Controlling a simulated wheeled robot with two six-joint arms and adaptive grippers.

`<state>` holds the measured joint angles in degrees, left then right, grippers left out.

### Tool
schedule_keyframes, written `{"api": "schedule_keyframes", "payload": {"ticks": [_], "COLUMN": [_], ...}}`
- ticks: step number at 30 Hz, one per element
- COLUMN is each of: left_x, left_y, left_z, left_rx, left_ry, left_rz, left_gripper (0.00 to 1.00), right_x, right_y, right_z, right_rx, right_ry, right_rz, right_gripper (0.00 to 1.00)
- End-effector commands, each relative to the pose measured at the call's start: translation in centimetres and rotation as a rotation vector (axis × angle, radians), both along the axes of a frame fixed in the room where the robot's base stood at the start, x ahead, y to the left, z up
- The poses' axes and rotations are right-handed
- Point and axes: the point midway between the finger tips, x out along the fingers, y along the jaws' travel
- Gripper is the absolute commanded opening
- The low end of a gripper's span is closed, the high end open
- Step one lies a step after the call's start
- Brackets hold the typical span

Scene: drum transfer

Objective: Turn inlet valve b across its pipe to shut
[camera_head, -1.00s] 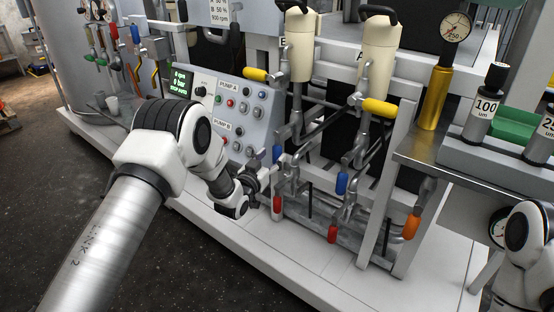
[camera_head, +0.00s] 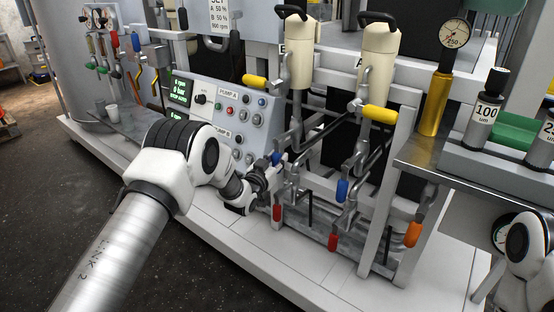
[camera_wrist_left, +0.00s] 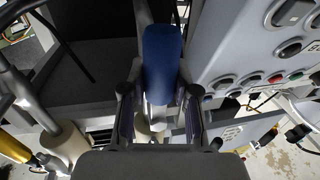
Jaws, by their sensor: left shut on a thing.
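A blue valve handle (camera_head: 276,158) stands on the left pipe line, under the cream vessel marked B (camera_head: 299,52). In the left wrist view the blue handle (camera_wrist_left: 161,58) stands lengthwise between the fingers. My left gripper (camera_head: 268,174) is at this handle, and its fingers (camera_wrist_left: 159,105) are shut on the handle's lower part. The valve body and stem are mostly hidden behind the gripper. My right gripper is out of view; only part of my right arm shows at the right edge.
A second blue handle (camera_head: 342,190) is on the line to the right. Red handles (camera_head: 277,212) hang lower, yellow handles (camera_head: 255,82) higher, and an orange handle (camera_head: 413,234) is at right. The pump panel (camera_head: 222,112) is close left of the gripper.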

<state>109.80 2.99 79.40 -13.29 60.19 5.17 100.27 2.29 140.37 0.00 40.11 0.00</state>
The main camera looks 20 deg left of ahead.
Motion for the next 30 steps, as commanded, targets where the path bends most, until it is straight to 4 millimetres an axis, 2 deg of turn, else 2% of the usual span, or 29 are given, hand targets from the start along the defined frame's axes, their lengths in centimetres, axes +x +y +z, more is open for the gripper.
{"api": "schedule_keyframes", "payload": {"ticks": [11,30], "left_x": [0.4,1.5], "left_y": [1.0,4.0], "left_z": [-0.1,1.7], "left_rx": [0.145,0.694], "left_ry": [-0.052,-0.254], "left_rz": [0.001,0.002], "left_gripper": [0.00,0.00], "right_x": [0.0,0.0], "right_y": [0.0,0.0], "right_z": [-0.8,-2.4], "right_rx": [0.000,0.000], "right_ry": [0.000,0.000], "right_rz": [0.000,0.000], "right_gripper": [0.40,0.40]}}
